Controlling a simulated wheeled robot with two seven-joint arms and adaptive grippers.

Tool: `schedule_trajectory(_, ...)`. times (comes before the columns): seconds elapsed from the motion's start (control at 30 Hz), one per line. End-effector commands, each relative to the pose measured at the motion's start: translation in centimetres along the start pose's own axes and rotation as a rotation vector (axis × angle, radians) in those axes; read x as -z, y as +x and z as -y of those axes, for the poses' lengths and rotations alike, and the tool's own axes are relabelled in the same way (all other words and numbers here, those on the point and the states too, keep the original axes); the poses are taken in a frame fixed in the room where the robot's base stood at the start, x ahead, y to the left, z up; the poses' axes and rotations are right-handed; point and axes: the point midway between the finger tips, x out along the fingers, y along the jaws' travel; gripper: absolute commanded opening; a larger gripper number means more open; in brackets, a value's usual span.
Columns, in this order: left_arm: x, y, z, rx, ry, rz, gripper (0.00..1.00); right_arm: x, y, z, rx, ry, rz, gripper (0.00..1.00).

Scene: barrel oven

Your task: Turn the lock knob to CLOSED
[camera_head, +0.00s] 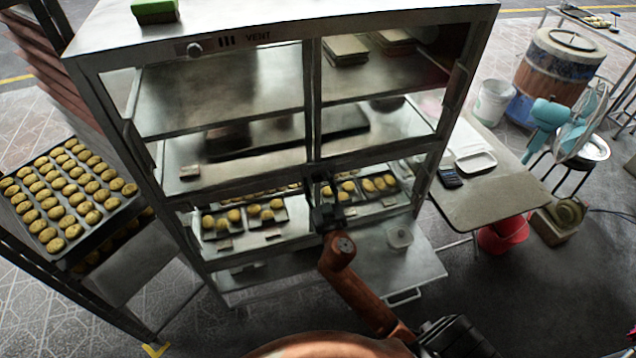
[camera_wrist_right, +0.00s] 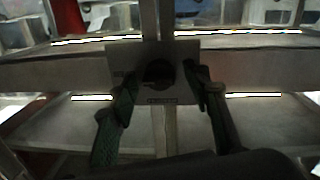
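The lock knob (camera_wrist_right: 158,73) is a dark round knob on a grey plate (camera_wrist_right: 180,94) at the centre of the metal cabinet's front, in the right wrist view. Small lettering on the plate is too blurred to read. My right gripper (camera_wrist_right: 162,88) is open, with one green-padded finger to each side of the knob; I cannot tell if they touch it. In the head view my right gripper (camera_head: 322,188) is in front of the cabinet's centre post and hides the knob. My left gripper is not in view.
The glass-fronted cabinet (camera_head: 312,90) holds trays of buns (camera_head: 245,216) on a lower shelf. A lowered metal flap with a handle (camera_head: 405,297) juts out below. A bun rack (camera_head: 65,195) stands left; a side table (camera_head: 490,205) and a blue fan (camera_head: 560,118) stand right.

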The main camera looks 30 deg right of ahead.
Motion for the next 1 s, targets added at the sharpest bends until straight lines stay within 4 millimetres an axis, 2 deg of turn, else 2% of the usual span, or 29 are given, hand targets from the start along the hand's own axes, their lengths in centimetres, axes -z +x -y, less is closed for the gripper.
schedule_trajectory(0.07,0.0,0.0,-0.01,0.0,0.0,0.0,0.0,0.0,-0.02,0.01,0.0,0.0,0.0,0.39)
schedule_trajectory(0.57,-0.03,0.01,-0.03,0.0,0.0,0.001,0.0,0.0,-0.04,0.1,0.002,0.0,0.0,0.04)
schedule_trajectory(1.0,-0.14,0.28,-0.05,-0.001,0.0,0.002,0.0,-0.1,-0.05,0.19,0.001,-0.092,-0.008,0.03)
